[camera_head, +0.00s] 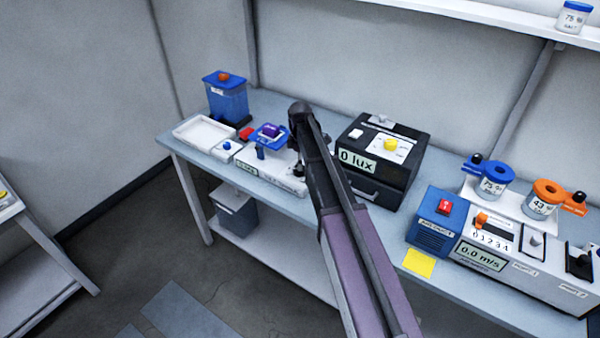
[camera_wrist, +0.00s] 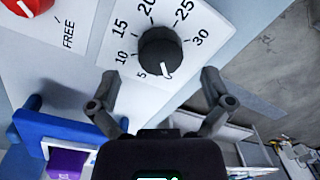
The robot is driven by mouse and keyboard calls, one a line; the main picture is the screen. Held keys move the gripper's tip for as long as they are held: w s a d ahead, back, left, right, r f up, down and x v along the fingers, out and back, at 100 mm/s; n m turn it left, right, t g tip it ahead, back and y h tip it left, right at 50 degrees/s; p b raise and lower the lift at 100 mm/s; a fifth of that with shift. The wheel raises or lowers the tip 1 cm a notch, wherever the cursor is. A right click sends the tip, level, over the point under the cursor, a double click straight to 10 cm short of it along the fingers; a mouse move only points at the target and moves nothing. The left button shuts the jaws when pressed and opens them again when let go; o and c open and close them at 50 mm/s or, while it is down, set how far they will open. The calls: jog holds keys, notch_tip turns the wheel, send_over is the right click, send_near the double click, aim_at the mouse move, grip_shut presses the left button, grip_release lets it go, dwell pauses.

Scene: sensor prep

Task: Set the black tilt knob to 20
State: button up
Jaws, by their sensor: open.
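The black tilt knob (camera_wrist: 160,52) shows in the wrist view on a white dial plate marked 5 to 30. Its white pointer line points down in the picture, past the 5, away from the 20. My gripper (camera_wrist: 158,78) is open, with one finger on each side below the knob. No finger visibly touches it. In the head view my arm crosses over the white device (camera_head: 273,176) and hides much of the dial area, so I cannot make out the knob there.
A red knob (camera_wrist: 28,5) marked FREE is beside the dial. A blue holder (camera_wrist: 60,130) with a purple block (camera_wrist: 66,163) is close to my left finger. A black box reading 0 lux (camera_head: 358,161) stands right of the device, and a white tray (camera_head: 204,133) stands left.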

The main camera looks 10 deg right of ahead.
jog(key=shift+s+f+b, duration=0.1)
jog(key=shift+f+b, duration=1.05)
jog(key=shift+f, duration=0.3)
jog(key=c, duration=1.1)
